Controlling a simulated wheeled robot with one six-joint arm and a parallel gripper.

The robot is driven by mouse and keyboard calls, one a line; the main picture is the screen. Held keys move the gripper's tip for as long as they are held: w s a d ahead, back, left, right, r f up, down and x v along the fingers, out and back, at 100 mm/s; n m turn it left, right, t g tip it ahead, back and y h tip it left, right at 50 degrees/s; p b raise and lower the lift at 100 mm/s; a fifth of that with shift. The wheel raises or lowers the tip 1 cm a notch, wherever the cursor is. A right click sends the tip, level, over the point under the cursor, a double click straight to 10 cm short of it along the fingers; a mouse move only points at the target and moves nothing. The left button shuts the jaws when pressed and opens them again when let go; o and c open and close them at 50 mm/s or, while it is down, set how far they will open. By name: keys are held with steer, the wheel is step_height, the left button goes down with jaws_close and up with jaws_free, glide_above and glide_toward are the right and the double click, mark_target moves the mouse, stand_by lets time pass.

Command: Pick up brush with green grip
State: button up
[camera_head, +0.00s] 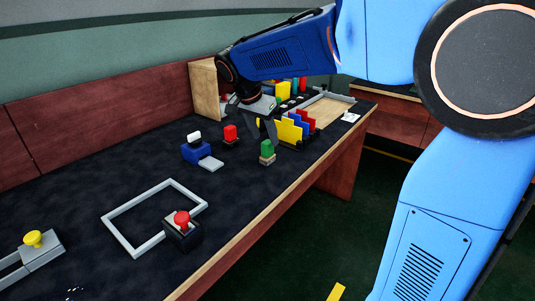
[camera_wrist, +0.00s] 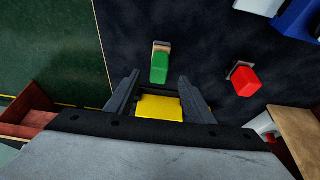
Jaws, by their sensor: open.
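The brush with the green grip (camera_head: 267,147) stands upright on the dark table near its front edge, with a pale tan base under the green part. In the wrist view the green grip (camera_wrist: 159,67) lies just beyond the fingertips, between their lines. My gripper (camera_head: 258,118) is open and empty, above the table behind the brush in the head view. Its two fingers (camera_wrist: 158,84) show apart in the wrist view, with a yellow panel (camera_wrist: 160,107) seen between them. I see no contact with the brush.
A similar red-topped piece (camera_head: 230,132) stands left of the brush. A rack with yellow, blue and red panels (camera_head: 290,130) is close on its right. A blue block (camera_head: 195,152), a grey frame (camera_head: 115,228) and a red button (camera_head: 181,218) lie further left.

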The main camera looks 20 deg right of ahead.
mark_target(266, 142)
steer(key=shift+s+a+x, duration=0.1)
steer(key=shift+s+x, duration=0.05)
steer(key=shift+x, duration=1.25)
steer(key=shift+s+a+x, duration=0.1)
steer(key=shift+a+x, duration=0.05)
steer(key=shift+x, duration=1.25)
steer(key=shift+f, duration=0.15)
steer(key=c, duration=1.1)
steer(key=shift+c, duration=0.2)
step_height(266, 142, up, 10)
steer(key=shift+r, duration=0.1)
